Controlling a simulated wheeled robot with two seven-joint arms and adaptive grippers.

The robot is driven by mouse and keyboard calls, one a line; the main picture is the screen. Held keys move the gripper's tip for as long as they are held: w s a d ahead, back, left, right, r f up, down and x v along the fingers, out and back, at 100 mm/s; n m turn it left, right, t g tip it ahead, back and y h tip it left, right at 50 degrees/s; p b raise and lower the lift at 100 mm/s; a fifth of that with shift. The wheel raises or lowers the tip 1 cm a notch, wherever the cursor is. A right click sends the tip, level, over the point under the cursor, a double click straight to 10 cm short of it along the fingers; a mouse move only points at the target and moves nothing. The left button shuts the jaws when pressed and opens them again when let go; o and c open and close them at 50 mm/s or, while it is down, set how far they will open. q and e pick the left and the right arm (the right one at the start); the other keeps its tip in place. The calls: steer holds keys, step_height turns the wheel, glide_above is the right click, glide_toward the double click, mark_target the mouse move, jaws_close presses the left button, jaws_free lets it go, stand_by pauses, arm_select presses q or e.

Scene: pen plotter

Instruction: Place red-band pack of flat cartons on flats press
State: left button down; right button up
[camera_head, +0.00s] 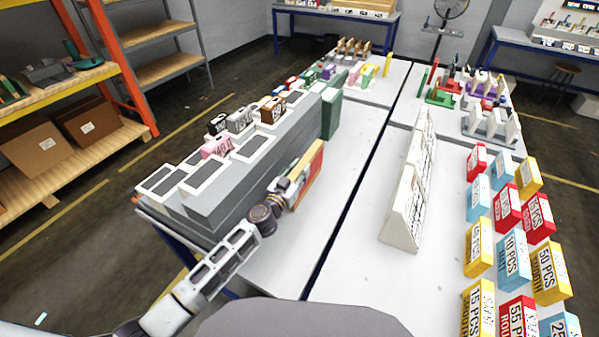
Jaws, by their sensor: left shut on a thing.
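My left gripper (287,188) is shut on a thin upright pack with a tan face and a red edge (313,165), which I take for the red-band pack of flat cartons. It is held just right of a long grey block-like unit (225,190), above the white table. The gripper covers the pack's lower left part. I cannot tell whether the pack touches the table. A dark green upright piece (331,115) stands just beyond the pack. I cannot tell which thing is the flats press. My right gripper is not in view.
A white upright rack (408,205) stands on the right table half. Red, blue and yellow labelled boxes (512,258) line the right edge. Small labelled items (240,119) sit on the grey unit. The white tabletop (345,150) between pack and rack is clear.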

arm_select(q)
steer(key=c, duration=1.6)
jaws_free()
steer(key=shift+f, duration=0.15)
steer(key=o, duration=0.4)
steer(key=shift+o, duration=0.2)
steer(key=shift+r, duration=0.2)
steer(key=v, duration=1.2)
steer(key=shift+o, duration=0.4)
steer(key=shift+f, duration=0.1)
